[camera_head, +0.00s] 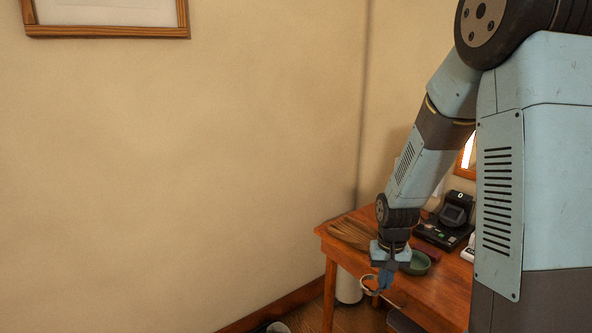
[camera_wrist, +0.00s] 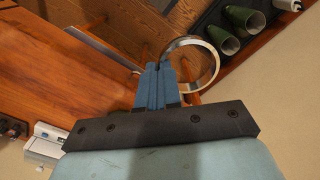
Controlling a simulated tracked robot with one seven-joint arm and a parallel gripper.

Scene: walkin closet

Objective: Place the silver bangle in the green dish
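The silver bangle (camera_head: 370,284) hangs upright at the tip of my gripper (camera_head: 384,282), just beyond the wooden table's front edge. In the wrist view the bangle (camera_wrist: 216,62) is a thin bright ring, its left side at the fingertips. My gripper (camera_wrist: 158,68) has its blue fingers closed together on that side of the ring. The green dish (camera_head: 417,265) stands on the table, right of and behind my gripper, partly covered by my wrist. I cannot make out the dish in the wrist view.
The wooden table (camera_head: 440,296) also bears a black device (camera_head: 447,224) and a white item (camera_head: 468,250) behind the dish. A white bin (camera_head: 348,287) stands below it. The wrist view shows a dark tray (camera_wrist: 205,17) with green cone-shaped items.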

